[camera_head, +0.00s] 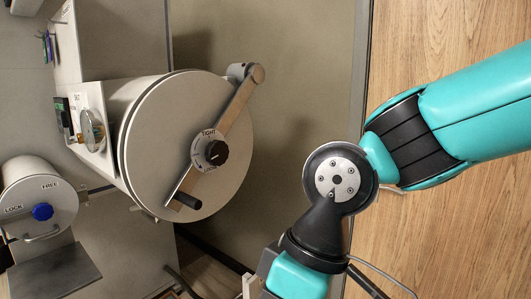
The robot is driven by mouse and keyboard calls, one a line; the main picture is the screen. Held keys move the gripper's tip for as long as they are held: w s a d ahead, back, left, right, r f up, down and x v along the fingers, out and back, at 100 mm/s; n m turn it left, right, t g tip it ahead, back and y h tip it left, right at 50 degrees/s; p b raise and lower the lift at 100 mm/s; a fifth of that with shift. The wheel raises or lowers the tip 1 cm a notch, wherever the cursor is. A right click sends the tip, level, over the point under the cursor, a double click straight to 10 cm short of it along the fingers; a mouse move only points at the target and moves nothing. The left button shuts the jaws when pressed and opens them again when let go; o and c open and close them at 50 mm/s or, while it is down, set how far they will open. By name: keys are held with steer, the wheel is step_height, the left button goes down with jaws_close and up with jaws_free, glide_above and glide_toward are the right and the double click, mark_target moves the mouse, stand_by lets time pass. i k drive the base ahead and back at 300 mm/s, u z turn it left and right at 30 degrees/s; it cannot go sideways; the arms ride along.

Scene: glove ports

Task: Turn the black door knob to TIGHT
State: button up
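The black door knob (216,152) sits on a round pale dial plate (200,150) at the middle of a large round door (150,150). The plate reads TIGHT at its top and what looks like LOOSE at its bottom. The knob's pointer is too small for me to tell where it points. A grey bar (240,105) crosses the door behind the dial, from a hinge at upper right to a black grip (186,200) at lower left. My arm comes in from the right and bends down past the bottom edge, well right of the door. My gripper is out of view.
A gauge (90,130) is left of the large door.

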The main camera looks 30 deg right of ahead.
mark_target(217, 153)
steer(key=u, duration=1.05)
steer(key=k, duration=0.8)
steer(key=z, duration=0.85)
steer(key=i, duration=0.5)
